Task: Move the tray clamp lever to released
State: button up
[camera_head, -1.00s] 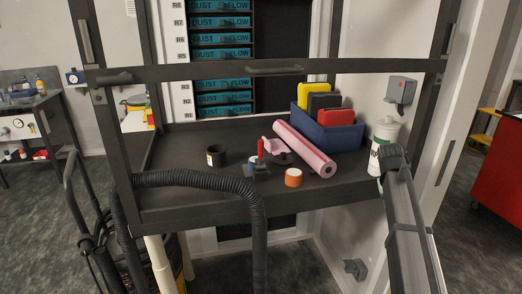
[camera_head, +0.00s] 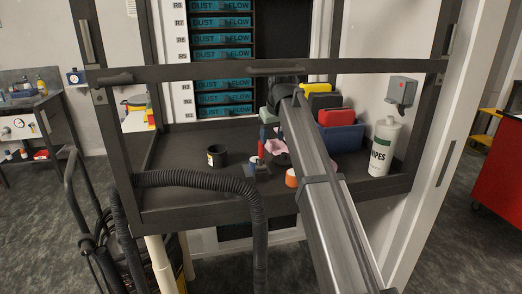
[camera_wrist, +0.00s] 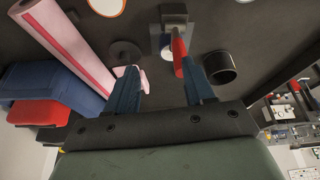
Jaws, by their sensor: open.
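The clamp lever (camera_head: 261,148) has a red handle and stands on a small dark base (camera_head: 259,171) on the dark tray (camera_head: 185,180). In the wrist view the red handle (camera_wrist: 179,56) extends from its grey base (camera_wrist: 174,18) toward my right finger. My gripper (camera_head: 266,134) is above and behind the lever in the head view. In the wrist view my gripper (camera_wrist: 157,70) has its two blue fingers spread, with nothing held between them. The handle's end is close to the right finger; I cannot tell whether they touch.
A black cup (camera_head: 217,156) stands left of the lever. An orange roll (camera_head: 291,178) is to the right. A pink roll (camera_wrist: 62,42), mostly hidden by my arm in the head view, lies near a blue bin (camera_head: 350,137). A wipes bottle (camera_head: 384,150) stands at right.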

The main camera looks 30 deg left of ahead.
aim_at(261, 157)
jog(key=shift+w+a+f, duration=0.1)
jog(key=shift+a+f, duration=0.65)
jog(key=shift+f, duration=0.35)
jog(key=shift+a+f, duration=0.8)
jog(key=shift+f, duration=0.3)
jog(key=shift+w+a+f, duration=0.1)
jog(key=shift+a+f, duration=0.65)
jog(key=shift+f, duration=0.35)
jog(key=shift+c, duration=0.5)
grip_shut()
jog(key=shift+s, duration=0.1)
